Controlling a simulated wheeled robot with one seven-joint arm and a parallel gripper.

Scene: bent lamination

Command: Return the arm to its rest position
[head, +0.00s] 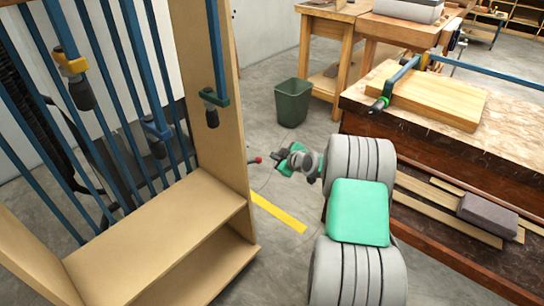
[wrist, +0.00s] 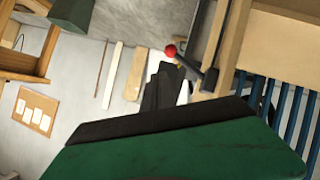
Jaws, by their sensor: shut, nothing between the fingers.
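My arm, with grey ribbed links and green covers, reaches out in the middle of the head view. My gripper (head: 283,160) is at its far end, small and partly hidden by my own wrist. It is shut and empty, held in the air over the concrete floor between the clamp rack (head: 234,120) and the workbench (head: 510,150). In the wrist view a large green and black shape fills the bottom, and I cannot tell whether it is part of my gripper.
The rack holds several blue bar clamps (head: 215,50). A board (head: 430,98) lies clamped on the workbench. A green bin (head: 293,102) stands behind my gripper. A red knob (head: 257,160) shows near the rack, also in the wrist view (wrist: 170,50). Yellow tape (head: 278,212) marks open floor.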

